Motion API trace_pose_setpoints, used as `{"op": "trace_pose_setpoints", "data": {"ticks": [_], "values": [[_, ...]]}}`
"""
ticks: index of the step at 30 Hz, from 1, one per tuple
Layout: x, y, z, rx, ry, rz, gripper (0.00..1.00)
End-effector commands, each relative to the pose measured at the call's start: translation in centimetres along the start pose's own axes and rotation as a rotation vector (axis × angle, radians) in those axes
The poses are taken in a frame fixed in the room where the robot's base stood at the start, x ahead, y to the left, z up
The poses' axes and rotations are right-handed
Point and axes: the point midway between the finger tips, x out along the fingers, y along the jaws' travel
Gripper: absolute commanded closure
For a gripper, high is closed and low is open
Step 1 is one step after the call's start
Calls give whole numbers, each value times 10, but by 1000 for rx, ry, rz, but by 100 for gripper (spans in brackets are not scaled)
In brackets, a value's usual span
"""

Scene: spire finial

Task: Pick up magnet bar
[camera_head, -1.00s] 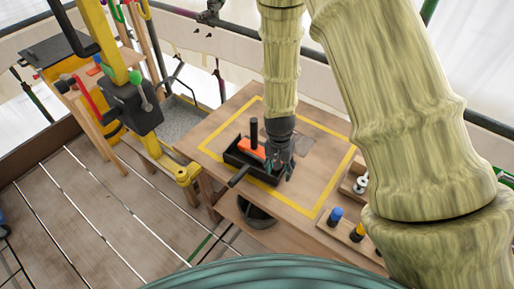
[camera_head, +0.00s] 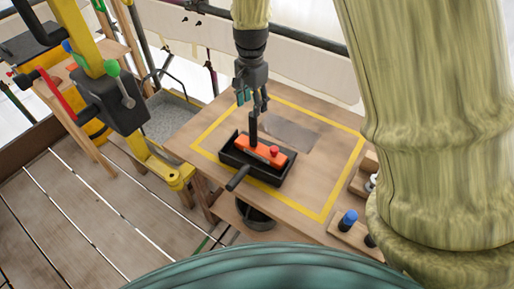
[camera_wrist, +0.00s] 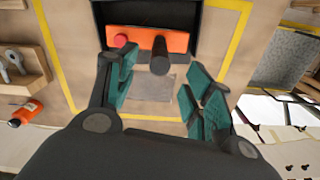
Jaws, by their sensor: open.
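The magnet bar, an orange bar (camera_head: 262,149) with a red knob and an upright black post (camera_head: 253,128), lies in a black tray (camera_head: 270,178) with a handle on the table. In the wrist view the orange bar (camera_wrist: 177,40) is at the top, with the post (camera_wrist: 159,55) pointing towards the camera. My gripper (camera_head: 253,106) hangs above the post, fingers pointing down. In the wrist view my gripper (camera_wrist: 163,85) has its green pads spread wide with nothing between them; the post shows just beyond them. I cannot tell the exact gap to the post.
A yellow outline (camera_head: 211,127) marks the wooden table around the tray. A grey plate (camera_head: 293,131) lies behind the tray. Wooden holders with a blue-topped item (camera_head: 348,219) stand at the right edge. A yellow post with a dark box (camera_head: 106,101) stands left.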

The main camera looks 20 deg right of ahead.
Motion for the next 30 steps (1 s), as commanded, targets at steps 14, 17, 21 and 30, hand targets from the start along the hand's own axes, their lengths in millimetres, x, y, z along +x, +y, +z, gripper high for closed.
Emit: {"op": "trace_pose_setpoints", "data": {"ticks": [14,17,21,30], "values": [[45,1,-1,0,-1,1,49],[48,1,0,0,-1,2,49],[56,0,-1,-1,-2,3,49],[85,-2,-3,-2,-3,3,49]]}}
